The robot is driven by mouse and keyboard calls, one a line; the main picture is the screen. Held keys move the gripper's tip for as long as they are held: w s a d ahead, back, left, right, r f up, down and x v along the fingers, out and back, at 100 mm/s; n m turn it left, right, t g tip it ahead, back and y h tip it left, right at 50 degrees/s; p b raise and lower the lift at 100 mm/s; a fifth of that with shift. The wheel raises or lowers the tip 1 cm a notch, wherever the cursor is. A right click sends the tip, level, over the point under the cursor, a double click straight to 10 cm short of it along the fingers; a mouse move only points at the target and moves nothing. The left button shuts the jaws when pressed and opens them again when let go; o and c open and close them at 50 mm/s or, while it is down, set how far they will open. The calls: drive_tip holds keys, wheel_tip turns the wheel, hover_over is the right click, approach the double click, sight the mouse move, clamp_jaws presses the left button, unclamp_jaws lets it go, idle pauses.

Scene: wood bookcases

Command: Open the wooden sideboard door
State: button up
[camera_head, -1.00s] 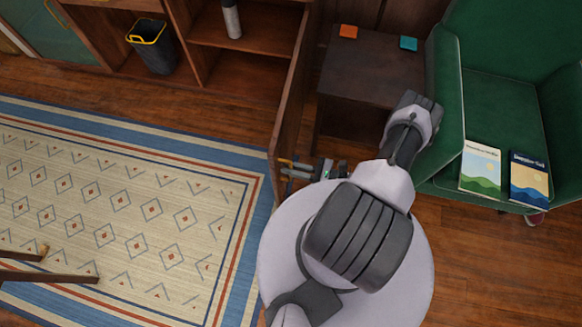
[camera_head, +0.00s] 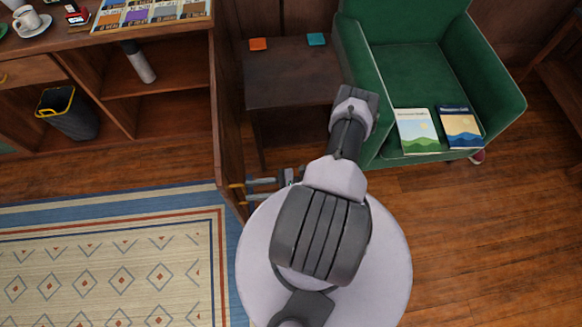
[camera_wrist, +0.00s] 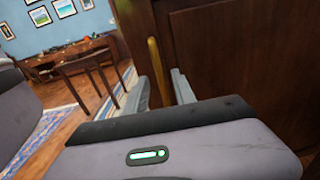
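The wooden sideboard door (camera_head: 229,110) stands swung out from the sideboard (camera_head: 112,118), and the shelf compartment behind it is exposed. In the head view the door shows nearly edge-on. Its brass bar handle (camera_head: 237,186) is near the door's outer edge, and it also shows upright in the wrist view (camera_wrist: 154,66). My gripper (camera_head: 253,188) is at the handle on the door's outer face. In the wrist view its two fingers (camera_wrist: 161,88) are apart, one on each side of the handle, with gaps visible. The handle's lower end is hidden behind my gripper body.
A dark side table (camera_head: 290,75) and a green armchair (camera_head: 415,75) with two books stand right of the door. A patterned rug (camera_head: 120,265) lies left. A bottle (camera_head: 138,62) and a black bin (camera_head: 68,115) are in the sideboard. Floor at right is clear.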

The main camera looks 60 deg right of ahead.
drive_tip(key=v, duration=1.4)
drive_tip(key=shift+p, duration=0.3)
